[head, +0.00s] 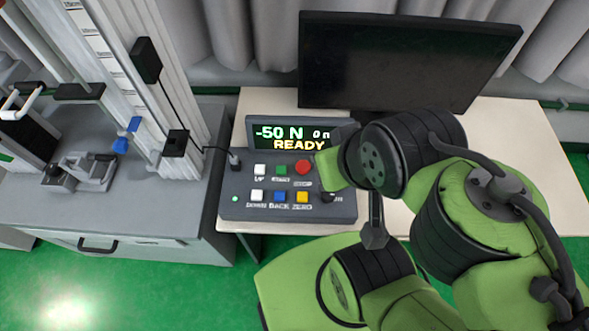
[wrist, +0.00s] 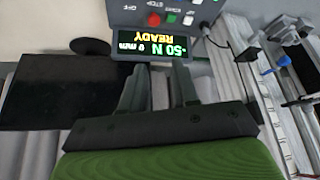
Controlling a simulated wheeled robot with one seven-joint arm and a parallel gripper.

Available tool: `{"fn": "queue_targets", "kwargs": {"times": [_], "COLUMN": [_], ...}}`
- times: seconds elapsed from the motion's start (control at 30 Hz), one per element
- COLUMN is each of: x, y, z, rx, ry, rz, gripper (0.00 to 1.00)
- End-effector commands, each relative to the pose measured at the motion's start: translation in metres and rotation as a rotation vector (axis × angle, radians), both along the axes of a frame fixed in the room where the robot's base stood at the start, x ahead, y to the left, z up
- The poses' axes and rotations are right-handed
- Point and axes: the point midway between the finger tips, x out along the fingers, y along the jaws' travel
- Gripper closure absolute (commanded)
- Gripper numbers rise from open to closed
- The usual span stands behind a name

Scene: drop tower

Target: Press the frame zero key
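The yellow ZERO key (head: 302,197) is at the right end of the lower row of coloured keys on the grey control box (head: 260,211). It is uncovered in the head view; I cannot make it out in the wrist view. The display (head: 276,134) behind the keys reads -50 N, 0 mm, READY; it shows upside down in the wrist view (wrist: 160,48). My gripper (wrist: 159,78) has its two fingers apart with nothing between them, over the display side of the box. In the head view my arm largely hides it.
A red round button (head: 303,167) and white and green keys sit in the row behind. A blue key (head: 280,197) is left of ZERO. A black monitor (head: 405,62) stands behind. The tower rig (head: 150,90) stands left, with a cable to the box.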

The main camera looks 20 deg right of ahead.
Motion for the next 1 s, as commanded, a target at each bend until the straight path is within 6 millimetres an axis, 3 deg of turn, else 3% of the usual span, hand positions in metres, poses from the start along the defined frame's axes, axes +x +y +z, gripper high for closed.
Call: {"fn": "queue_targets", "kwargs": {"times": [0.03, 0.2, 1.0], "x": [0.0, 0.0, 0.0], "y": [0.0, 0.0, 0.0], "z": [0.0, 0.0, 0.0], "rx": [0.0, 0.0, 0.0], "ry": [0.0, 0.0, 0.0], "rz": [0.0, 0.0, 0.0], "gripper": [0.79, 1.0, 1.0]}}
